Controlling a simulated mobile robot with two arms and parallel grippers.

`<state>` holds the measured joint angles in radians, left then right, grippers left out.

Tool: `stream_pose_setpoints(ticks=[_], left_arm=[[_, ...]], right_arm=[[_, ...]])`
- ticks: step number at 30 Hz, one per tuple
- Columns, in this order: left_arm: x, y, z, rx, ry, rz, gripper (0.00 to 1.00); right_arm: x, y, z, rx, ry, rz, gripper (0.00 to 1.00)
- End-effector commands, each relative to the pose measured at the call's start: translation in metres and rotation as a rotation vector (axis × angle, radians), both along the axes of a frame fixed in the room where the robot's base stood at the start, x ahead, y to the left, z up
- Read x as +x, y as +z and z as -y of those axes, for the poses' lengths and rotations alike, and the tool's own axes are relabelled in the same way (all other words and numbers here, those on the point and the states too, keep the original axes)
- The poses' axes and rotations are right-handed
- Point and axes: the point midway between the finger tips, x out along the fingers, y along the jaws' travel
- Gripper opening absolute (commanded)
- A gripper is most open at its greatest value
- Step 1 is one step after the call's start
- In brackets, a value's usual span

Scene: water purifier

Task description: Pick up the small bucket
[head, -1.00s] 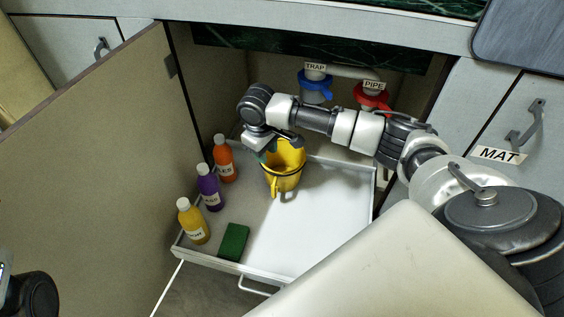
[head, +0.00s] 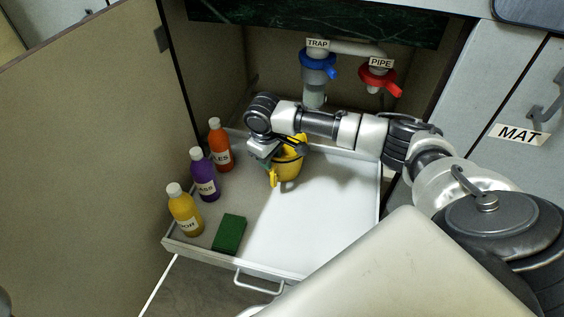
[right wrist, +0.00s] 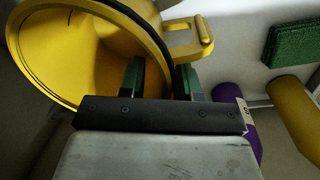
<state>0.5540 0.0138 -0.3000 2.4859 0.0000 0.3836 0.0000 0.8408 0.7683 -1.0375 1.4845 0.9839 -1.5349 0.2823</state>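The small yellow bucket (head: 288,168) with a dark rim stands in the white pull-out tray (head: 330,225) under the cabinet. In the right wrist view the bucket (right wrist: 75,60) fills the upper left, with its mouth facing the camera and its yellow side grip at the top. My right gripper (head: 271,154) is at the bucket's left rim. In the right wrist view its two green fingers (right wrist: 158,78) are apart, one inside the bucket and one outside, with the wall between them. Contact with the wall is not clear. My left gripper is not visible.
Orange (head: 221,146), purple (head: 205,176) and yellow (head: 185,211) bottles stand along the tray's left side. A green sponge (head: 229,233) lies at the front. Blue (head: 318,66) and red (head: 378,77) pipe fittings hang behind. The tray's right half is clear.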

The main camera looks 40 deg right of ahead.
Motion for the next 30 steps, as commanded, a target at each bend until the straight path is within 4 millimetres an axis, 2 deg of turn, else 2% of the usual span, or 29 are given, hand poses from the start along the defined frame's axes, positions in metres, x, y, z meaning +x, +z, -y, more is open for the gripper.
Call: stream_pose_setpoints(ticks=[6, 12, 30], left_arm=[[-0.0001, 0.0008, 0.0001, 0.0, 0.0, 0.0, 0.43], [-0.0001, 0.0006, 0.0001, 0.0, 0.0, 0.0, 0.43], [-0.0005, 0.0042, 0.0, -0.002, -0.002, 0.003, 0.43]], right_arm=[[0.0001, 0.0006, 0.0002, 0.0, 0.0, 0.0, 0.31], [0.0001, 0.0005, 0.0002, -0.001, 0.0, 0.0, 0.01], [0.0001, 0.0052, 0.0001, 0.0, 0.0, 0.0, 0.0]])
